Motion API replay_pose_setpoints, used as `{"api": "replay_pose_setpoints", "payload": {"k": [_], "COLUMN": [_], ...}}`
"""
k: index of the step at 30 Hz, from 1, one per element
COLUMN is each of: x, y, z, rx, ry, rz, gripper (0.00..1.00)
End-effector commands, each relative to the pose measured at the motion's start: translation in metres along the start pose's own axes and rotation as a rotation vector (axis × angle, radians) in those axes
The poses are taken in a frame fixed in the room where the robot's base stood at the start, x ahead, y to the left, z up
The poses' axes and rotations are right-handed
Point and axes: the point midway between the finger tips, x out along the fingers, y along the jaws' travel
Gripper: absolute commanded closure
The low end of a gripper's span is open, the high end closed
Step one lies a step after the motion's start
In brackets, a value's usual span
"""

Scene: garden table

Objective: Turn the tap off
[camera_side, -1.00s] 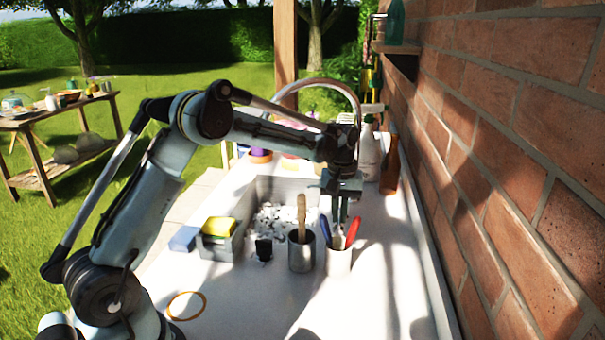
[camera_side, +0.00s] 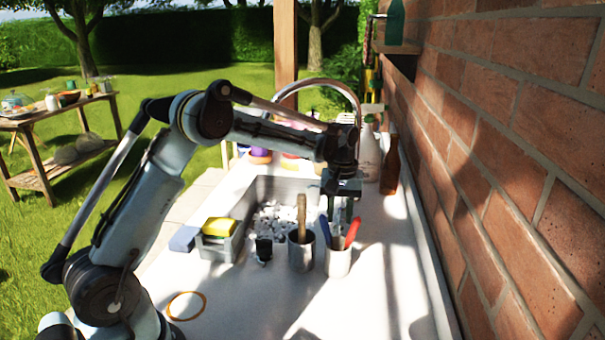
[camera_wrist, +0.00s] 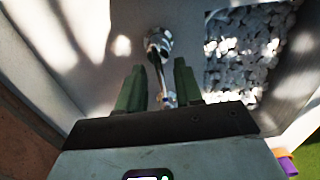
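The tap's tall chrome spout (camera_side: 320,83) arches behind my arm in the side view; my arm and gripper hide its lower part. In the wrist view a shiny chrome part of the tap (camera_wrist: 158,42) stands ahead of my fingertips. A thin chrome piece (camera_wrist: 168,92) runs back from it between my two green fingers. My gripper (camera_wrist: 160,70) is open, with gaps showing around this piece; I cannot tell whether either finger touches it. In the side view my gripper (camera_side: 340,215) points down behind the cups. Water flow cannot be made out.
A grey basin with white pebbles (camera_side: 275,218) lies left of my gripper. A cup with a wooden handle (camera_side: 301,252) and a cup with red and blue handles (camera_side: 338,262) stand in front. A brown bottle (camera_side: 390,168) stands behind right, near the brick wall (camera_side: 510,170).

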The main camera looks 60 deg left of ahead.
Motion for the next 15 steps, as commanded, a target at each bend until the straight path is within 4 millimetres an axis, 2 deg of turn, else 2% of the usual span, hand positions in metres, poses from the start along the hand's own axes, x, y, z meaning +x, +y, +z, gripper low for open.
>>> {"api": "replay_pose_setpoints", "payload": {"k": [5, 15], "x": [-0.012, -0.077], "y": [0.0, 0.0], "z": [0.0, 0.0], "rx": [0.0, 0.0], "ry": [0.0, 0.0], "rz": [0.0, 0.0], "gripper": [0.65, 0.65]}}
